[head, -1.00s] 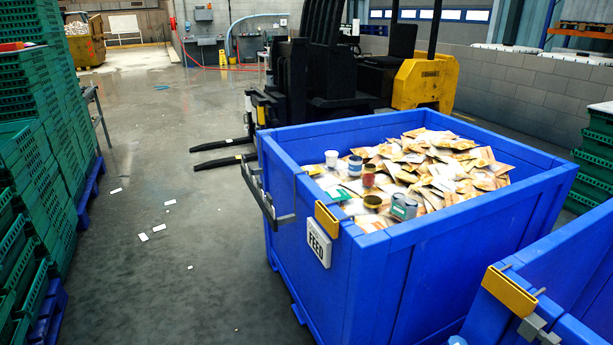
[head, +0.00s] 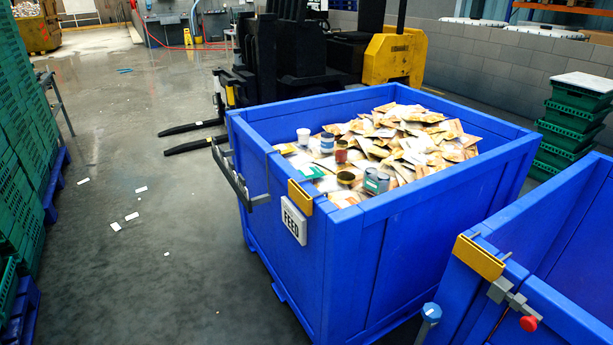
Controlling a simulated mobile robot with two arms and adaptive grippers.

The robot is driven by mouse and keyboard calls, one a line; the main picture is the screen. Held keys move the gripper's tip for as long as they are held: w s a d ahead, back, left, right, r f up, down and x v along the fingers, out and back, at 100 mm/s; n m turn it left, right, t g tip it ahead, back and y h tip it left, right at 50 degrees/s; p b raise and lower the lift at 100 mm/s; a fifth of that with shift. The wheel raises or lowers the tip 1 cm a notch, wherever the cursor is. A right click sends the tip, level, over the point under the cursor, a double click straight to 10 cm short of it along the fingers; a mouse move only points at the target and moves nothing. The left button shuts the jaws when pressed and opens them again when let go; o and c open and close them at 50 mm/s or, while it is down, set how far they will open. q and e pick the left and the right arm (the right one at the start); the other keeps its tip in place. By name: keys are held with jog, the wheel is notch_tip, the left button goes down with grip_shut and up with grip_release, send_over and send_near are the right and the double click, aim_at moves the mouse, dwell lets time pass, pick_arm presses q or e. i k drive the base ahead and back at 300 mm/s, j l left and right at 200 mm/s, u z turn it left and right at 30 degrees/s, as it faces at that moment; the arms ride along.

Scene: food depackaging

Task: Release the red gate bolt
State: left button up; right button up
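A red knob (head: 528,323), apparently the bolt's, sits at the end of a grey metal bolt (head: 503,293) on the near blue bin (head: 575,312) at the lower right. The bolt lies close beside a yellow bracket (head: 480,257) on the bin's top edge. I cannot tell from here how far the bolt is engaged. Neither of my grippers shows in the head view.
A blue bin (head: 355,245) marked FEED (head: 293,221) holds pouches and several cans and tubs. A forklift (head: 300,70) stands behind it. Green crates (head: 575,120) are stacked at right and far left. Open floor (head: 130,270) lies at left, with paper scraps.

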aim_at(527, 323)
jog(key=z, duration=1.4)
